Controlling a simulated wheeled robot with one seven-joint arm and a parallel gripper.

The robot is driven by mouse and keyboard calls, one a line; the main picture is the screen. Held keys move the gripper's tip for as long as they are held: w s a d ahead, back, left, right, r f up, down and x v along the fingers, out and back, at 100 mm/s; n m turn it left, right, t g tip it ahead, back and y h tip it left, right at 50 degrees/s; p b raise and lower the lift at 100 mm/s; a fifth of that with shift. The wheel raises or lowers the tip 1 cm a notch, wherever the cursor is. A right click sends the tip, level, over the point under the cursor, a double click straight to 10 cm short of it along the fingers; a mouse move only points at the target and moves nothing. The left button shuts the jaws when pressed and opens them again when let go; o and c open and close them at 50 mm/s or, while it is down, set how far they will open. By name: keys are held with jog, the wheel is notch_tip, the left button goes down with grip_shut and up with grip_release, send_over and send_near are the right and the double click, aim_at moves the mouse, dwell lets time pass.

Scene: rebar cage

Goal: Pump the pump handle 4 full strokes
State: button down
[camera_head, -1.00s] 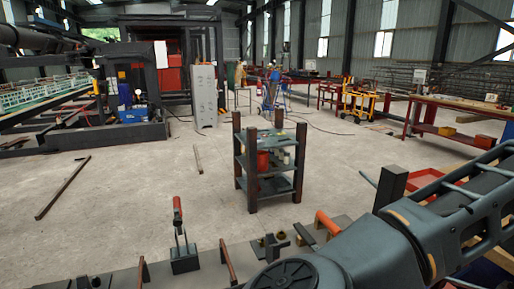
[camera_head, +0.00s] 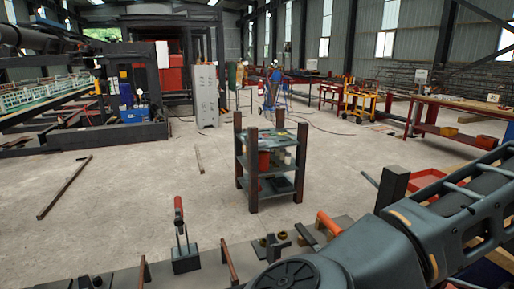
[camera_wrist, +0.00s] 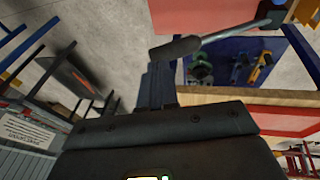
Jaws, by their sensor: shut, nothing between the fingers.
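A lever that looks like the pump handle shows in the wrist view: a dark rounded grip (camera_wrist: 175,48) on a thin grey rod (camera_wrist: 235,32). My gripper (camera_wrist: 158,70) is shut and empty. Its fingertips appear just below the dark grip; I cannot tell if they touch it. In the head view my arm crosses the lower right, and my gripper is not visible there.
In the head view a red-gripped lever (camera_head: 179,214) stands on the near bench (camera_head: 120,278), with an orange grip (camera_head: 328,223) farther right. A dark shelf cart (camera_head: 270,165) stands beyond on open floor. In the wrist view a blue panel with tools (camera_wrist: 235,65) lies behind the rod.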

jog(key=shift+f, duration=0.15)
jog(key=shift+s+d+f, duration=0.1)
jog(key=shift+s+f, duration=0.2)
jog(key=shift+f, duration=0.2)
jog(key=shift+f, duration=0.1)
jog(key=shift+s+d+f+b, duration=0.1)
jog(key=shift+s+f+b, duration=0.25)
jog(key=shift+f, duration=0.15)
jog(key=shift+s+d+f, duration=0.1)
jog(key=shift+s+f, duration=0.1)
jog(key=shift+f, duration=0.45)
